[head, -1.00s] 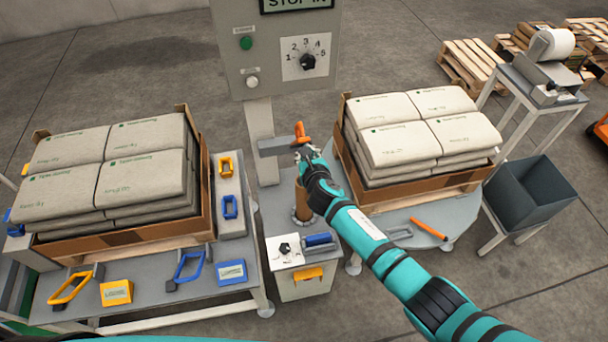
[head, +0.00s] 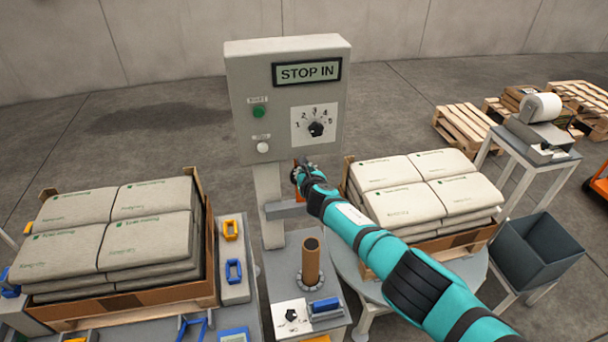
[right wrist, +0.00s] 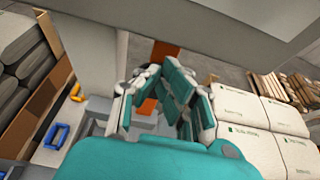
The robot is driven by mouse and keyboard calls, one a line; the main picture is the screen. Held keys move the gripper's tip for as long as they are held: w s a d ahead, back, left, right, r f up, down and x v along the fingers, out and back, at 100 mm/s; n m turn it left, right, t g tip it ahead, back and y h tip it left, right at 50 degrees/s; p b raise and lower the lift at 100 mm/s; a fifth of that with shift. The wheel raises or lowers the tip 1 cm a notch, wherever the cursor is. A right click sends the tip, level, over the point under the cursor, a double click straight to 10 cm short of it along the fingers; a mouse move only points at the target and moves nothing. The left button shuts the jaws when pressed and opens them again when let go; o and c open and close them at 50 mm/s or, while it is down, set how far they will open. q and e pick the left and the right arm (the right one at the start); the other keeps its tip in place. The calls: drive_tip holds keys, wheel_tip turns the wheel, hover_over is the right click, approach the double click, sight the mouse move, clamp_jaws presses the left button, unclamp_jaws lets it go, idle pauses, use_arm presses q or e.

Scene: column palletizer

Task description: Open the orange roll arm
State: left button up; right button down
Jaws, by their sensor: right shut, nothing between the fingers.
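The orange roll arm (head: 295,176) stands at the end of a grey bracket (head: 287,210) on the control panel's post. Only a small part shows in the head view, beside my right gripper (head: 303,170). In the right wrist view, orange (right wrist: 164,50) shows above and behind the fingers of the same gripper (right wrist: 163,82), partly hidden by them. My right gripper is shut with nothing between its fingers. It is close to the orange part; I cannot tell whether they touch. My left gripper is not in view.
The control panel (head: 287,100) reads STOP IN and stands just behind my right gripper. A brown tube (head: 311,262) stands upright below. Stacked sacks lie in a box at left (head: 150,210) and another at right (head: 455,190). A dark bin (head: 545,250) is at right.

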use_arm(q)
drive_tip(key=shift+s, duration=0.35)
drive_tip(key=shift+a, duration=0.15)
